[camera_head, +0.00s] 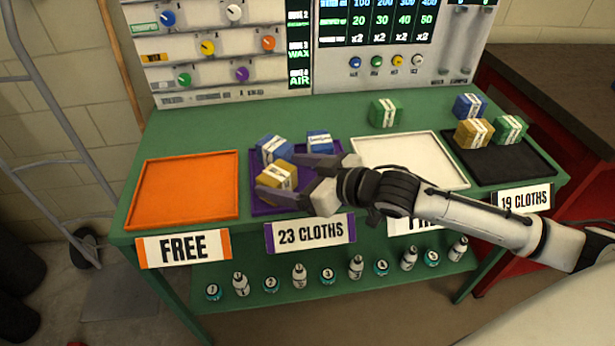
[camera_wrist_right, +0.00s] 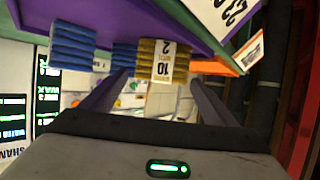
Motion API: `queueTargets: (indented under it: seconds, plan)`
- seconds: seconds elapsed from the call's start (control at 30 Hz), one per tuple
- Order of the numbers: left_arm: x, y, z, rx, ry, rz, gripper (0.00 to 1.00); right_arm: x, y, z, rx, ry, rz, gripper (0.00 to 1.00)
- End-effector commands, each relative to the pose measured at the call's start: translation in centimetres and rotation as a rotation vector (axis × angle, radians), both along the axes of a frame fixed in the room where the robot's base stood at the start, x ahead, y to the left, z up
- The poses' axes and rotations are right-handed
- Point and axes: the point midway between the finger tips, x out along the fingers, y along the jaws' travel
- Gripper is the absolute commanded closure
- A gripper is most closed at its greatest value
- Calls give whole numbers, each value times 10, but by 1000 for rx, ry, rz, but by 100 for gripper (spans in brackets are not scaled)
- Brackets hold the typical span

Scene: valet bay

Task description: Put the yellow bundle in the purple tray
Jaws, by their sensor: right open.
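A yellow bundle (camera_head: 274,178) with a white label sits in the purple tray (camera_head: 262,208), at its front left. My right gripper (camera_head: 280,174) reaches in from the right, its fingers apart on either side of this bundle. In the right wrist view the yellow bundle (camera_wrist_right: 165,72) stands between the open fingers (camera_wrist_right: 158,84), against the purple tray (camera_wrist_right: 150,22). Two blue bundles (camera_head: 273,149) (camera_head: 319,141) are also in the purple tray, behind it. Another yellow bundle (camera_head: 469,134) lies in the black tray (camera_head: 515,168). My left gripper is out of view.
The orange tray (camera_head: 188,193) on the left is empty. The white tray (camera_head: 420,165) is empty, with a green bundle (camera_head: 384,113) behind it. A blue (camera_head: 469,106) and a green bundle (camera_head: 509,129) are at the black tray. A control panel (camera_head: 210,45) stands behind the green table.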

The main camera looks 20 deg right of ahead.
Motion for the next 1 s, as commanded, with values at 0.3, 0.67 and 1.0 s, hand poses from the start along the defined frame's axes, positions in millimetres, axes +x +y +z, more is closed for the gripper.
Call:
queueTargets:
  seconds: [0.3, 0.67, 1.0]
  plan:
    - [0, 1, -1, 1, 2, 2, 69, -52, -29, 22, -4, 5, 0, 19]
    - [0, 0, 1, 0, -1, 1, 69, -84, -47, 38, 0, 3, -2, 19]
    - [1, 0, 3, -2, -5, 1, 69, -91, -49, 43, 0, 0, 1, 19]
